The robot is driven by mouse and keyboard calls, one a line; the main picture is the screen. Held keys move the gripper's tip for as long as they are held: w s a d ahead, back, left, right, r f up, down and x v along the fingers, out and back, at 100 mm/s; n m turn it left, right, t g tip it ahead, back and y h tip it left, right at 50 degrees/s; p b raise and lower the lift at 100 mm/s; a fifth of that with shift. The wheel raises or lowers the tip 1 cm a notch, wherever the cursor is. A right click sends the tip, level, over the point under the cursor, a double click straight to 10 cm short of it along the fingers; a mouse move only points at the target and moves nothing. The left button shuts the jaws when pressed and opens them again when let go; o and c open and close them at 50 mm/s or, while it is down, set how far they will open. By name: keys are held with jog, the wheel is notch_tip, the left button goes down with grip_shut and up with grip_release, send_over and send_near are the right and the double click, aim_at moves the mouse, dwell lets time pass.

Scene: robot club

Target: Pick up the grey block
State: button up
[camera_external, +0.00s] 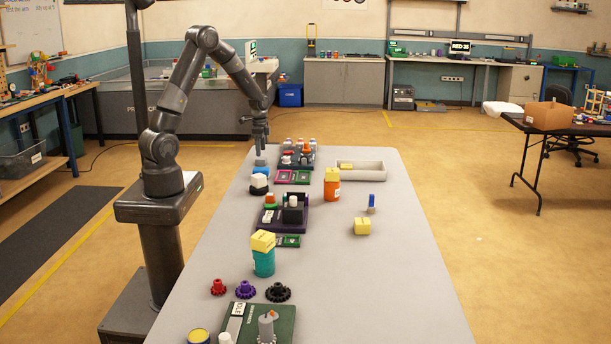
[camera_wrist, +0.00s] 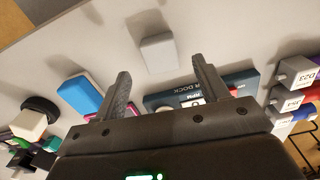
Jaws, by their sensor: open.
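The grey block (camera_wrist: 158,53) is a small, light grey, rounded block lying on the pale table in the wrist view. It lies beyond my fingertips, roughly centred between them. In the external view the grey block (camera_external: 260,161) shows at the table's left side, just behind a blue block (camera_external: 260,173). My gripper (camera_external: 261,150) points down above it, fingers open and empty. In the wrist view the two fingers of my gripper (camera_wrist: 160,67) are spread wide, and nothing is between them. The exact height gap is hard to tell.
The blue block (camera_wrist: 80,95) is close to the left finger, with a white block on a black disc (camera_wrist: 35,119) farther left. A dark labelled dock (camera_wrist: 240,82) is near the right finger.

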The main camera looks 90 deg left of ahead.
aim_at(261, 158)
notch_tip(261, 158, down, 5)
jog(key=shift+f, duration=0.1)
dwell(0.3)
jog(key=c, duration=1.4)
